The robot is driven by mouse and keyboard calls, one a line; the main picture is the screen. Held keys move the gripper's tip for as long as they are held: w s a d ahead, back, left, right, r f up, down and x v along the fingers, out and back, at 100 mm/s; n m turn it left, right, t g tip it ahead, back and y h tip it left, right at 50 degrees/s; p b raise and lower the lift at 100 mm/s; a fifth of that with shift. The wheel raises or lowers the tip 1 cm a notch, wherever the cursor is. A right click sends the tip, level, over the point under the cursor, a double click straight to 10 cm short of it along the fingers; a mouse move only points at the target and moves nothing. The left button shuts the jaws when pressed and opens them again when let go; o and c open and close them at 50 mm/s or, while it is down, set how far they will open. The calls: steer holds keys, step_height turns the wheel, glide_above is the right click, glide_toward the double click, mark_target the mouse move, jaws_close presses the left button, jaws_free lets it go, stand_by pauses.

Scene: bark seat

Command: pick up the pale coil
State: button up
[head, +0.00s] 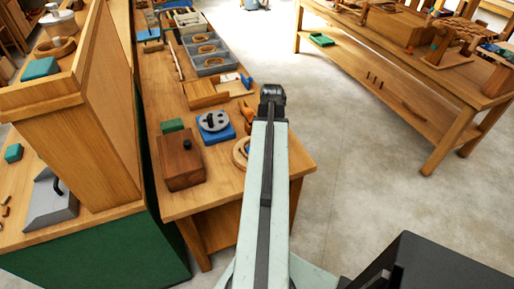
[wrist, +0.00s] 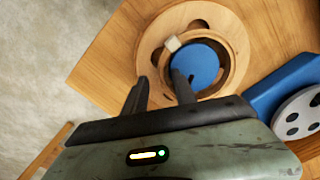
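In the wrist view a small pale, blocky piece (wrist: 173,43) rests at the left edge of a blue disc (wrist: 196,66). It may be the pale coil; it is too small to tell. The disc lies inside a round wooden holder (wrist: 150,42) with dark cut-outs, near the bench corner. My gripper (wrist: 159,84) is open, its two dark fingers apart and nothing seen between them. The right finger overlaps the blue disc in the picture; the pale piece shows just beyond the fingertips. In the head view my gripper (head: 272,95) is above the bench's right edge, and my arm partly hides the wooden holder (head: 239,153).
A blue block with a grey holed disc (head: 214,121) stands close to the holder. A dark wooden box (head: 180,160) and a green block (head: 172,126) are to the left. Grey trays (head: 207,52) line the bench behind. Open floor (head: 350,160) lies right.

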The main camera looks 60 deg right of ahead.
jaws_close()
steer(key=shift+r+p, duration=3.5)
